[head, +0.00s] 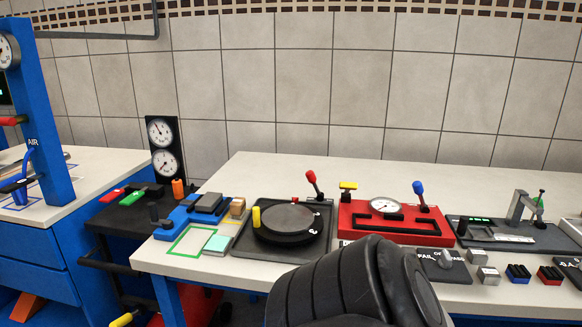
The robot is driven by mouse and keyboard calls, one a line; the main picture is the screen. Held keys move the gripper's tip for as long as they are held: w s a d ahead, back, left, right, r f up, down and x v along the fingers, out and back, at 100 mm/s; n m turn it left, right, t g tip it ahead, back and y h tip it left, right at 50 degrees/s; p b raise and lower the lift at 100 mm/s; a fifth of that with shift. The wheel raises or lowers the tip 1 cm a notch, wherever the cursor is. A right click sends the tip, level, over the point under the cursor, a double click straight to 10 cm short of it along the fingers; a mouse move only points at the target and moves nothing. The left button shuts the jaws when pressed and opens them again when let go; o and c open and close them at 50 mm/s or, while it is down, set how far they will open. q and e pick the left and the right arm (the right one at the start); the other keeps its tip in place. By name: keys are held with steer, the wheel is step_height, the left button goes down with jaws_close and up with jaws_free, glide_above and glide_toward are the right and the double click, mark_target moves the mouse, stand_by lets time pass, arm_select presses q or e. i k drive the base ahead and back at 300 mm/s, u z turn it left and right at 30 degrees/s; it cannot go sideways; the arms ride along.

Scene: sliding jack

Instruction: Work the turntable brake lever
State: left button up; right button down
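The turntable (287,224) is a round black disc on a dark square base plate (247,247) on the white bench. A yellow upright peg (256,217) stands at its left edge. A lever with a red knob (311,177) rises at the back right corner of the base, tilted to the left at the top. It looks like the brake lever. Small white marks show at the base's right side, too small to read. A black ribbed part of my arm fills the bottom centre, in front of the bench edge. Neither gripper's fingers show.
Right of the turntable is a red box (395,222) with a gauge, a yellow-topped knob and a blue-knobbed lever (420,193). Left are a blue fixture (188,219), a green outlined square and a pale teal block (218,243). Bare bench lies behind the turntable.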

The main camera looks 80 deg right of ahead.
mark_target(310, 176)
steer(key=z, duration=2.25)
